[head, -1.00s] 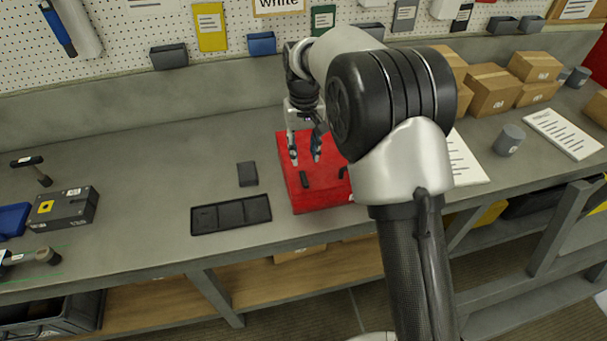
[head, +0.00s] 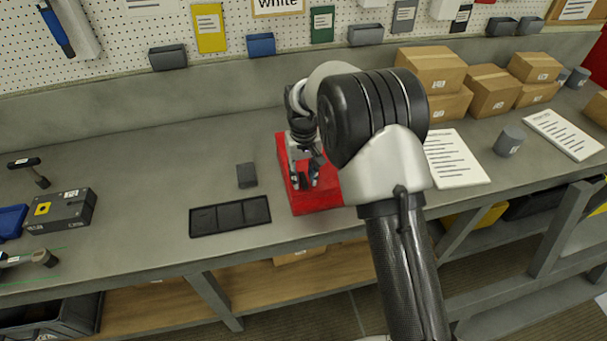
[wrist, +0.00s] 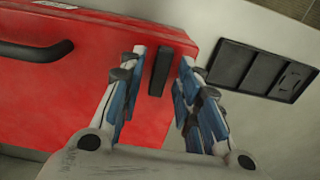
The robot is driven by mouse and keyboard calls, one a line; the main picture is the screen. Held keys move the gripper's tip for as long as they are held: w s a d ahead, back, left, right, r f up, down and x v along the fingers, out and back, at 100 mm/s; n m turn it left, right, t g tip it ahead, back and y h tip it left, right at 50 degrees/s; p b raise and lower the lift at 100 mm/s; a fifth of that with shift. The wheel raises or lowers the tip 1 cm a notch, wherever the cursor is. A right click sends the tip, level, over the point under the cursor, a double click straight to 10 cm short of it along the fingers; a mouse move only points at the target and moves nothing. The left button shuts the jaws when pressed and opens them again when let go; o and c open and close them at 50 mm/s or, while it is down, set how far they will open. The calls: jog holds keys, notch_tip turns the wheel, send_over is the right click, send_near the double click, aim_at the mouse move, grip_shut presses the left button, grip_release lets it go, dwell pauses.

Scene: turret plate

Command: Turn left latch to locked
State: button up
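The red case (head: 318,199) lies on the workbench, partly hidden by my arm in the head view. In the wrist view its red top (wrist: 60,95) fills the left side. A small black latch bar (wrist: 159,70) sits near the case's edge; I take it for the left latch. My gripper (head: 305,183) is low over the case. In the wrist view my gripper's fingers (wrist: 164,58) are apart, with the latch between them and a gap showing on both sides. The bar lies roughly along the fingers. The other latch cannot be made out.
A black handle (wrist: 35,50) is on the case. A black compartment tray (head: 230,216) and a small dark block (head: 247,175) lie left of the case. A paper sheet (head: 455,160) and cardboard boxes (head: 430,72) are to the right. The bench between is clear.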

grip_shut()
jog(key=shift+n, duration=0.4)
jog(key=n, duration=0.2)
jog(key=shift+n, duration=0.4)
jog(key=n, duration=0.3)
jog(key=shift+n+p, duration=0.3)
jog(key=shift+p, duration=0.1)
jog(key=n, duration=1)
jog(key=shift+n+p, duration=0.3)
jog(key=shift+o, duration=0.9)
grip_release()
